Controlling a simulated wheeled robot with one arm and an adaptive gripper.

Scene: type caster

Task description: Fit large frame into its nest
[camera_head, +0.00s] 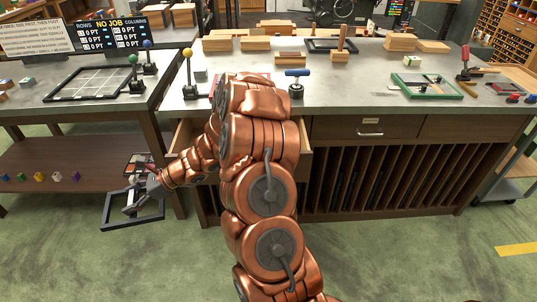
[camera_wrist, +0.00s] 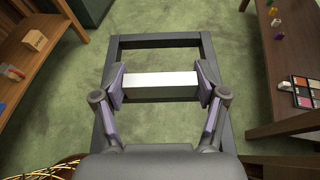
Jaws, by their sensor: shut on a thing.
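A dark rectangular frame (camera_wrist: 160,42) is in my gripper (camera_wrist: 160,87). In the wrist view the two fingers close on the ends of a pale crossbar (camera_wrist: 160,79) that spans the frame's opening. In the head view the frame (camera_head: 131,224) hangs at the lower left, above the green floor, beside the left bench's lower shelf. My gripper (camera_head: 138,200) shows small there at the end of the copper arm. I cannot tell which thing is the nest. A dark outline with a pale grid (camera_head: 84,84) lies on the left bench.
The left bench (camera_head: 33,98) has a lower shelf with small coloured pieces (camera_head: 40,177). The middle bench (camera_head: 362,98) carries wooden blocks, another dark frame (camera_head: 331,45) and a green frame (camera_head: 425,86). A drawer (camera_head: 185,138) stands open near my arm. Lever knobs rise from both benches.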

